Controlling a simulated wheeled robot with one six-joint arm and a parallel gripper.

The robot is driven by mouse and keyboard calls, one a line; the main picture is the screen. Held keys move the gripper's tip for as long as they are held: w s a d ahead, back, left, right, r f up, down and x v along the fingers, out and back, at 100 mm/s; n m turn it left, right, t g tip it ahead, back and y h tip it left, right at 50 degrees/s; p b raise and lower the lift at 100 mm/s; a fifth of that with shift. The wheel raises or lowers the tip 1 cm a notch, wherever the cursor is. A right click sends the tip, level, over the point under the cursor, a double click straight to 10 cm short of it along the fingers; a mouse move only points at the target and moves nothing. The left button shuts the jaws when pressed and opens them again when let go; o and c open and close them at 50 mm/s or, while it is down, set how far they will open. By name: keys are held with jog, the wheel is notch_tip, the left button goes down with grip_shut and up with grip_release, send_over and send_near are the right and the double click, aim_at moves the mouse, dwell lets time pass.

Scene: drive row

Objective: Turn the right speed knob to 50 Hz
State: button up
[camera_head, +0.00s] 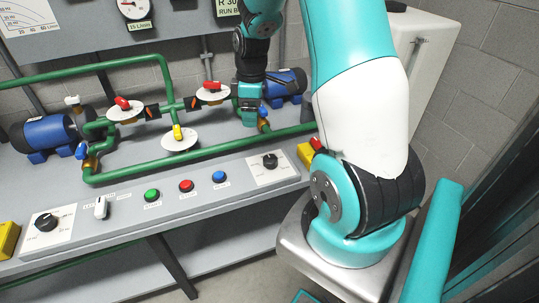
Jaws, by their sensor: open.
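The right speed knob (270,160) is a black dial on a white square plate at the right part of the grey control panel. Its pointer and the scale marks are too small to read. My gripper (249,115) points down above and behind the knob, near the green pipes and the right blue pump. It is apart from the knob, open, and I see nothing held in it. A second black knob (46,222) on a white plate is at the left end of the panel.
Green, red and blue buttons (186,186) and a white switch (101,207) sit between the knobs. Green pipes (130,171) with coloured valve handles run behind them. Yellow blocks stand at both panel ends. My upper arm hides part of the right side.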

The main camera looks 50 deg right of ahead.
send_near(270, 158)
jog(key=f, duration=0.5)
jog(key=f+p, duration=0.1)
jog(key=f, duration=0.3)
jog(key=shift+w+a+f, duration=0.15)
jog(key=shift+a+f, duration=0.05)
jog(key=shift+f, duration=0.2)
jog(key=c, duration=0.9)
